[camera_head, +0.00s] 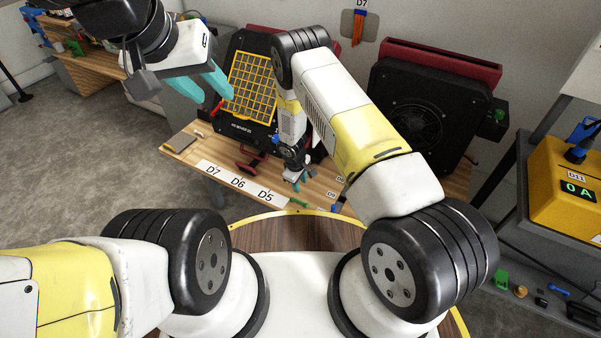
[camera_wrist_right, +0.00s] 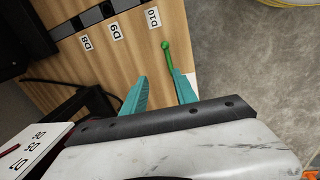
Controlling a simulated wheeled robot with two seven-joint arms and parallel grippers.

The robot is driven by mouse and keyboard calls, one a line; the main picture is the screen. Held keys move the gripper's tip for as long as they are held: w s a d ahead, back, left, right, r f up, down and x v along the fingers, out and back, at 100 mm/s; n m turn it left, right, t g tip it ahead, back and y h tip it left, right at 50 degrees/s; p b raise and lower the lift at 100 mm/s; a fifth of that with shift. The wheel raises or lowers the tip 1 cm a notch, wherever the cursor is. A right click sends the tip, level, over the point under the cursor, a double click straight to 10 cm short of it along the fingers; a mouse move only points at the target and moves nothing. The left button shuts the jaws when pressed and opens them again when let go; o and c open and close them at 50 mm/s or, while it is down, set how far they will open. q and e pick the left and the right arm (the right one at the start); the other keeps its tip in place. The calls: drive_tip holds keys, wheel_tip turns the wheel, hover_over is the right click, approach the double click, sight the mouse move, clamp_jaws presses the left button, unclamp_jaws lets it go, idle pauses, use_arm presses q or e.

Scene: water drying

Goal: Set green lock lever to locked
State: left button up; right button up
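The green lock lever (camera_wrist_right: 167,56) is a thin green rod with a round knob, at the wooden table's edge beside the D10 label in the right wrist view. A small green piece (camera_head: 298,202), apparently the same lever, shows at the table's front edge in the head view. My right gripper (camera_wrist_right: 160,92) is open, its two teal fingers apart. The lever's lower part runs beside the right-hand finger; I cannot tell whether they touch. In the head view my right gripper (camera_head: 299,183) is just above the lever. My left gripper (camera_head: 208,86) is open and empty, raised at the upper left.
The wooden table (camera_head: 180,150) carries a label strip (camera_head: 238,183) reading D7, D6, D5. A black unit with a yellow grille (camera_head: 250,85) stands behind, and a black fan unit (camera_head: 415,120) stands right. A yellow box (camera_head: 565,185) is at far right. Grey floor is open at left.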

approach(301, 203)
drive_tip(key=shift+n, duration=0.3)
drive_tip(key=x, duration=0.8)
drive_tip(key=shift+w, duration=0.15)
drive_tip(key=shift+r, duration=0.1)
drive_tip(key=shift+d, duration=0.1)
drive_tip(key=shift+c, duration=0.2)
clamp_jaws()
idle(0.5)
